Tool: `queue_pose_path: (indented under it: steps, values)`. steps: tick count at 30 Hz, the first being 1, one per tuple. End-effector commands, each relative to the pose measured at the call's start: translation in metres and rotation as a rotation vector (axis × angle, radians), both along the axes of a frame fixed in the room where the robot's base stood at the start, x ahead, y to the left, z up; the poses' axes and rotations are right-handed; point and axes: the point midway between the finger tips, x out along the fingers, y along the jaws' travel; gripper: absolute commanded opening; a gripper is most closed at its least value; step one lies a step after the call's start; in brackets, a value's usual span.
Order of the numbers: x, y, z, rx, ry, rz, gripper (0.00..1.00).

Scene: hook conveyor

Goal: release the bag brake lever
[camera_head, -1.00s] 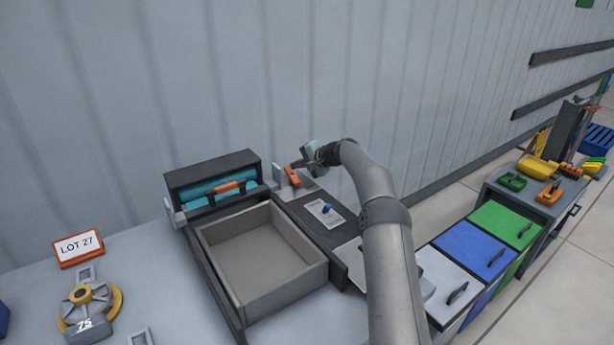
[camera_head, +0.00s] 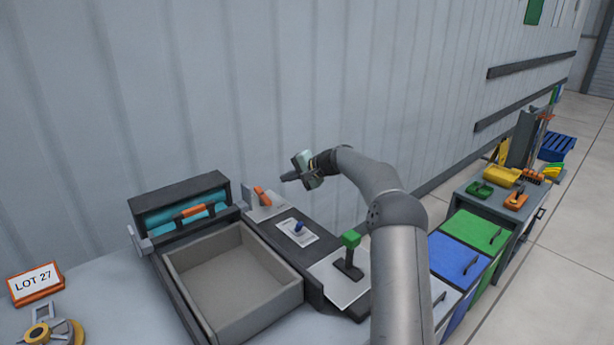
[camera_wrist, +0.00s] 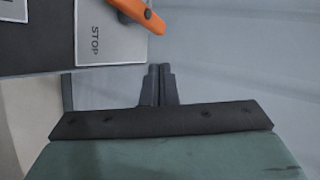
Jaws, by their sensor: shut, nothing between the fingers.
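An orange lever (camera_head: 262,195) stands tilted on a grey plate at the far end of the dark console, close to the wall. In the wrist view the orange lever (camera_wrist: 141,14) shows at the top, over a plate marked STOP (camera_wrist: 96,40). I cannot tell from any label whether it is the bag brake lever. My gripper (camera_head: 285,178) is above and to the right of it, apart from it. In the wrist view my gripper (camera_wrist: 158,72) has its dark fingers together and empty, below the lever's end.
A blue knob (camera_head: 299,227) and a green-topped lever (camera_head: 350,240) stand nearer on the console. Left is an open grey bin (camera_head: 280,303) and a teal roller unit with an orange handle (camera_head: 194,211). The wall (camera_head: 300,90) is close behind my gripper.

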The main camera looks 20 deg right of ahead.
Motion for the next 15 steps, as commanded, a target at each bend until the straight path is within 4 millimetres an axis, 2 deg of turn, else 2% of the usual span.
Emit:
queue_pose_path:
  steps: [1,6,15]
  values:
    - [-0.008,-0.009,0.006,-0.001,-0.003,-0.003,0.0]
    - [-0.031,-0.03,0.025,-0.001,-0.002,-0.002,0.0]
    - [-0.051,-0.048,0.04,0.0,0.0,0.0,0.0]
